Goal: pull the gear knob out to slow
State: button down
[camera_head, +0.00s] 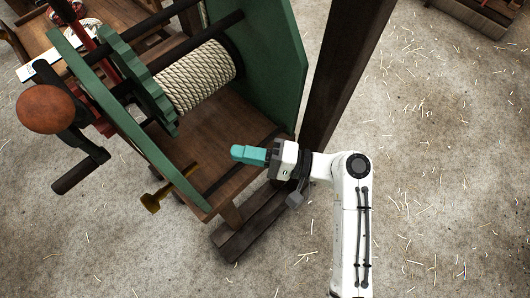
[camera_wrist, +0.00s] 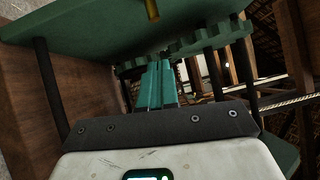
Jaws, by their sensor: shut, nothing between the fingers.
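A brass knob (camera_head: 150,203), which looks like the gear knob, sits on a short rod sticking out of the green side plate (camera_head: 122,125) of the rope winch, at its lower front. A brass piece (camera_wrist: 152,10), probably the same knob, shows at the top edge of the wrist view. My gripper (camera_head: 235,152) has teal fingers that are shut and empty. It is to the right of the knob, clearly apart from it, near the winch's wooden base. The shut fingertips (camera_wrist: 162,68) also show in the wrist view, pointing toward the green gear. Any slow marking is not readable.
The winch carries a drum of rope (camera_head: 195,78), a green gear (camera_head: 140,80) and a crank with a round brown ball (camera_head: 45,108). A dark wooden post (camera_head: 345,65) stands just behind my gripper. The straw-strewn floor (camera_head: 440,150) at right is free.

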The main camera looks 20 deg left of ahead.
jog(key=shift+s+a+r+p, duration=0.15)
jog(key=shift+s+a+p, duration=0.15)
jog(key=shift+s+a, duration=0.75)
jog(key=shift+s+a+r+p, duration=0.15)
jog(key=shift+s+a+p, duration=0.1)
jog(key=shift+s+a, duration=0.7)
jog(key=shift+s+a+p, duration=0.25)
jog(key=shift+s+a, duration=0.05)
jog(key=shift+s, duration=0.35)
jog(key=shift+s+a+p, duration=0.2)
jog(key=shift+s+a, duration=0.1)
jog(key=shift+s, duration=0.3)
jog(key=shift+w, duration=0.1)
